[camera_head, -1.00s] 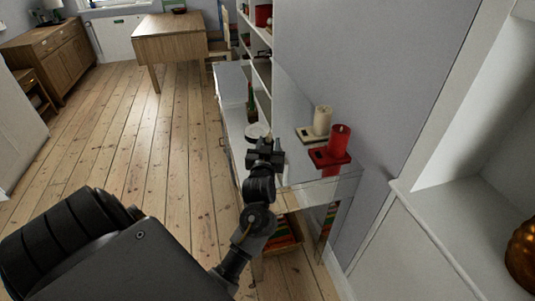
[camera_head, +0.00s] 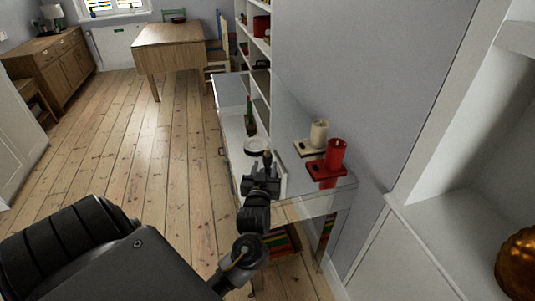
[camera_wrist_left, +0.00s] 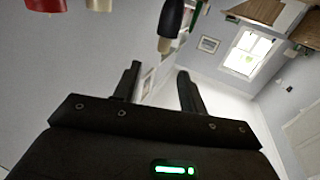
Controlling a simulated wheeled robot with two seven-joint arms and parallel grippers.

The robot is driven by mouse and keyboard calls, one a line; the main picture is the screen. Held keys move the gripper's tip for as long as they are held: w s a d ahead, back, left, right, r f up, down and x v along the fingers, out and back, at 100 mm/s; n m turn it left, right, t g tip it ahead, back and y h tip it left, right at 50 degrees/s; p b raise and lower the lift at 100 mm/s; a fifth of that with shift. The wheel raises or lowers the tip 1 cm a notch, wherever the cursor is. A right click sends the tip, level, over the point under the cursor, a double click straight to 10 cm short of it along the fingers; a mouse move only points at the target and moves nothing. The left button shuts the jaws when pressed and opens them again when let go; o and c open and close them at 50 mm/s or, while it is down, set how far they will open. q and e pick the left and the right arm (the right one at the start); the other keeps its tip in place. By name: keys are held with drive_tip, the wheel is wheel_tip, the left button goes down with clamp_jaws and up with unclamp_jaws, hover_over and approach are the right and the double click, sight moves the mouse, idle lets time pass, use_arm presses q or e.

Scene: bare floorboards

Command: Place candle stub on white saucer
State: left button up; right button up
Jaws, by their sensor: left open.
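A small white saucer (camera_head: 255,145) with a dark rim sits on the low white cabinet, just beyond my left gripper. A short cream candle (camera_head: 319,133) stands upright on a cream holder right of the gripper; it also shows at the top of the left wrist view (camera_wrist_left: 98,5). A dark bottle-like thing with a pale tip (camera_wrist_left: 171,20) is ahead of the fingers in that inverted view; whether the tip is a candle stub I cannot tell. My left gripper (camera_head: 266,165) is open, with nothing between its fingers (camera_wrist_left: 158,78). My right gripper is out of view.
A red candle (camera_head: 336,153) stands on a red holder (camera_head: 326,170) near the glass-like shelf edge. A green bottle (camera_head: 250,118) stands behind the saucer. A grey wall and shelves bound the right. Open floorboards (camera_head: 150,150) lie left.

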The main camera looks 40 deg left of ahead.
sight(267, 152)
use_arm(q)
drive_tip(key=x, duration=0.4)
drive_tip(key=shift+w+a, duration=0.2)
drive_tip(key=shift+a, duration=0.05)
drive_tip(key=shift+p+x, duration=0.85)
drive_tip(key=shift+x, duration=1.7)
drive_tip(key=shift+s+a+f, duration=0.1)
drive_tip(key=shift+f, duration=0.1)
clamp_jaws()
